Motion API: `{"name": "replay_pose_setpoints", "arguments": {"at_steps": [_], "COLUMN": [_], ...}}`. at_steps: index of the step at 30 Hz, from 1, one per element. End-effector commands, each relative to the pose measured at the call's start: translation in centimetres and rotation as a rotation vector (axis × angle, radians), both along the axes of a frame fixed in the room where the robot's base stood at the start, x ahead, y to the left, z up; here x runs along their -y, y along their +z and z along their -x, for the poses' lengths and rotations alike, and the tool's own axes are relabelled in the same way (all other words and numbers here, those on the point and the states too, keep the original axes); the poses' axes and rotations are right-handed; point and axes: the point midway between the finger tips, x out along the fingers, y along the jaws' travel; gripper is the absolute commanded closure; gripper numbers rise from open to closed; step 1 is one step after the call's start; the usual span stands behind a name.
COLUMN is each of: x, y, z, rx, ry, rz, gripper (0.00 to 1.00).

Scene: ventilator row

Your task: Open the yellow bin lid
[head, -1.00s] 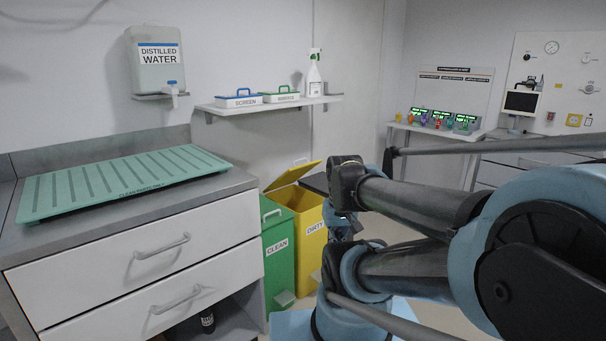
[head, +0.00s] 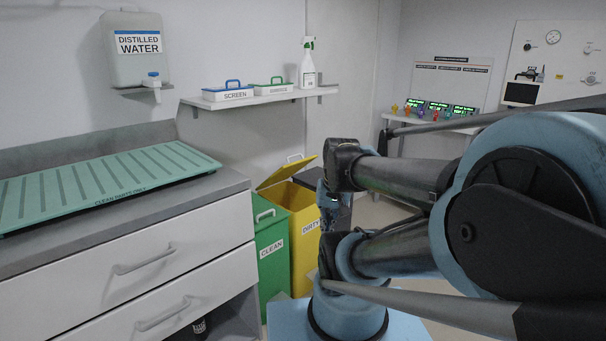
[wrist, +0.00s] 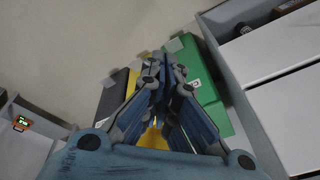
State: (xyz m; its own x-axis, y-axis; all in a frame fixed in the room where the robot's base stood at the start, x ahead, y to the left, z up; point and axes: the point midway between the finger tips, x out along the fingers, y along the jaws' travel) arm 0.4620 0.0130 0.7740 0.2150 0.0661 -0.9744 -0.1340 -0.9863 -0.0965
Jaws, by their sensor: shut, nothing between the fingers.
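The yellow bin (head: 306,240), labelled DIRTY, stands on the floor beside the green bin. My gripper (wrist: 163,62) is shut and empty in the wrist view, over the row of bins. Parts of the yellow bin (wrist: 152,138) show behind and between its fingers there. In the head view my arm hides the bin's right side, and the fingertips are not clear. I cannot tell whether they touch the lid.
The green CLEAN bin (head: 271,250) stands left of the yellow bin, close to the drawer cabinet (head: 150,270). A black bin (wrist: 112,100) stands on its other side. A wall shelf (head: 260,97) with boxes and a spray bottle is above. Floor shows in front of the bins.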

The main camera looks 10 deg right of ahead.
Motion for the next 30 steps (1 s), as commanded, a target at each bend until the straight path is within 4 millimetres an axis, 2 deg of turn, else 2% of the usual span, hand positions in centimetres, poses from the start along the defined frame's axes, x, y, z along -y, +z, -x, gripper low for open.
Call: {"name": "replay_pose_setpoints", "arguments": {"at_steps": [6,14,21,30], "x": [-1.4,-2.3,-2.2,-1.0], "y": [1.7,2.9,3.4,3.1], "z": [-5.2,-11.8,-18.1,-26.1], "rx": [0.014,0.008,-0.021,-0.089], "ry": [-0.249,-0.551,-0.825,-1.156], "rz": [-0.164,-0.371,-0.568,-0.825], "gripper": [1.00,1.00,1.00,1.00]}}
